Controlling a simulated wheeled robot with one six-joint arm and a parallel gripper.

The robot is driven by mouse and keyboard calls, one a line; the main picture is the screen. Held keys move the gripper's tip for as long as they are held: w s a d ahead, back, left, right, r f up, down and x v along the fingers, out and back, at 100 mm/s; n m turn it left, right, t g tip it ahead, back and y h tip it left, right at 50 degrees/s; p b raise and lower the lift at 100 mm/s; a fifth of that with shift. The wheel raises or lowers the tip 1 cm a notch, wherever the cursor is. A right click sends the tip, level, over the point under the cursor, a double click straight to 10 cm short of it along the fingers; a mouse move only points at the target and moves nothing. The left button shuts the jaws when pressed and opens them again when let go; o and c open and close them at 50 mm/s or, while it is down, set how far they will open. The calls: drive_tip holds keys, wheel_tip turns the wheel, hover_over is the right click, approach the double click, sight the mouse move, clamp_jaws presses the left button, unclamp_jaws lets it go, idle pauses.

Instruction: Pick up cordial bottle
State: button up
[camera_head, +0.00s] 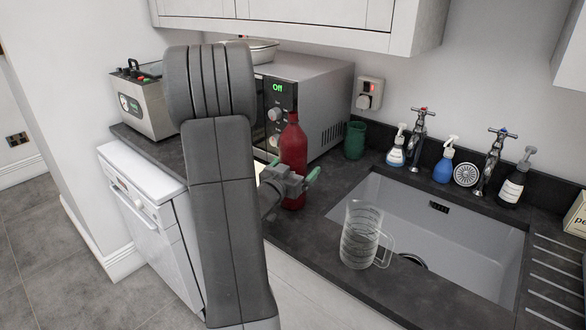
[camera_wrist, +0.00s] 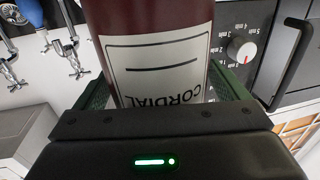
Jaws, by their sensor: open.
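The cordial bottle (camera_head: 293,150) is dark red and stands upright on the dark counter, in front of the microwave. In the wrist view the bottle (camera_wrist: 150,22) fills the middle, with its white "CORDIAL" label upside down. My gripper (camera_head: 291,172) is at the bottle's lower half. In the wrist view my gripper (camera_wrist: 164,88) is open, with a green finger on each side of the bottle. Whether either finger touches the glass cannot be told. My arm hides part of the counter to the left of the bottle.
The microwave (camera_head: 315,95) stands close behind the bottle. A glass jug (camera_head: 360,240) stands at the sink's edge, right of the bottle. A green cup (camera_head: 355,140) is behind. The sink (camera_head: 450,240), taps and pump bottles are at the right.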

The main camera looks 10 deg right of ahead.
sight(296, 135)
drive_tip(key=c, duration=1.8)
drive_tip(key=shift+o, duration=0.2)
drive_tip(key=shift+r, duration=0.1)
wheel_tip(296, 135, up, 10)
drive_tip(key=shift+p, duration=0.5)
